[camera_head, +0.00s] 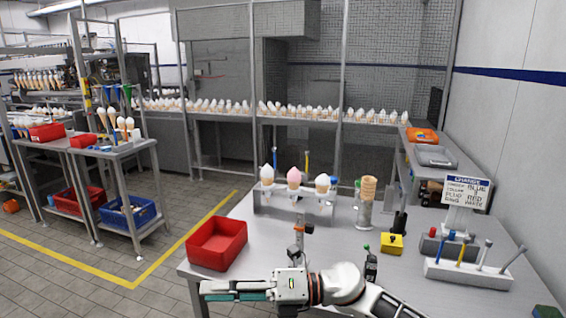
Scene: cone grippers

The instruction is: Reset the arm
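My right arm (345,284) comes in from the lower right and reaches left across the table's front edge. My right gripper (207,291) points left, in front of the red bin (217,243) and apart from it in the picture. Its fingers are seen nearly side-on with a teal strip along them, so I cannot tell whether they are open or shut. No object shows in its grip. My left arm and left gripper are not in view.
The metal table (275,238) holds a cone rack (275,203) with three filled cones, stacked empty cones (369,188), a yellow box (391,243), a tool holder (468,273) and a sign (466,190). Tiled floor (185,196) lies open to the left.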

